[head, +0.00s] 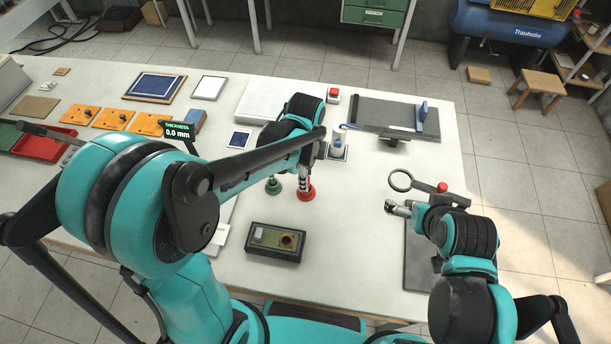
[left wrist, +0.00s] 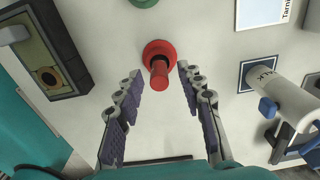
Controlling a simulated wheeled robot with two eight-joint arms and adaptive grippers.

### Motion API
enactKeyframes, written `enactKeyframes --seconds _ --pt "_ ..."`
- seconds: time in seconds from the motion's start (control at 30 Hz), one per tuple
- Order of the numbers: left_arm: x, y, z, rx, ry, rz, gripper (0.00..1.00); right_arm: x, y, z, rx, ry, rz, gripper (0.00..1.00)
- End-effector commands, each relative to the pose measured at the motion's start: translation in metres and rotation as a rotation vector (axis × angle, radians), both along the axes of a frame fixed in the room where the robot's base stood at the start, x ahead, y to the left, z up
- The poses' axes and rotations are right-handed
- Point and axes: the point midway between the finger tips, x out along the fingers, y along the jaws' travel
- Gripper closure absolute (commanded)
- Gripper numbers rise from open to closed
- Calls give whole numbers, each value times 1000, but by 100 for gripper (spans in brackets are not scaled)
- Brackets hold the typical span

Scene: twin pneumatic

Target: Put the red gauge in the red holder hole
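The red piece that I take for the red gauge (left wrist: 160,75) is a short red post that rises from a round red base (left wrist: 152,50) on the white table. In the head view the red base (head: 305,194) shows under my left gripper (head: 304,177), which hides most of the post. In the left wrist view my left gripper (left wrist: 152,100) is open and empty, its fingers on either side of and short of the post. I cannot tell a separate red holder hole from the red base. My right gripper (head: 396,208) is over the table's right side; its fingers are too small to judge.
A similar green piece (head: 273,186) stands just left of the red one. A dark box with a round hole (head: 262,249) lies nearer the front. A white cylinder on a stand (head: 338,146) is behind. A ring on an arm (head: 400,181) stands near my right gripper.

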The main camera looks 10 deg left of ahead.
Motion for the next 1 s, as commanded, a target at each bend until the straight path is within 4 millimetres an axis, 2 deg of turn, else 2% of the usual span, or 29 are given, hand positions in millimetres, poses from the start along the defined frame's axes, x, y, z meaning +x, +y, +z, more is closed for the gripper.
enactKeyframes --seconds 0.2,0.4,0.67,0.77,0.83,1.0 --pt "0 0 49 0 0 0 62 0 0 16 0 0 0 0" --pt "-1 0 90 0 0 0 62 0 0 27 0 0 0 0" --pt "-2 2 115 -2 -9 23 62 0 0 31 0 0 0 0" --pt "-11 11 122 -14 -53 139 62 0 0 31 0 0 0 0" --pt "-22 21 127 -35 -110 289 62 0 0 31 0 0 0 0" --pt "-56 50 137 -150 -284 776 62 0 0 31 0 0 0 0"
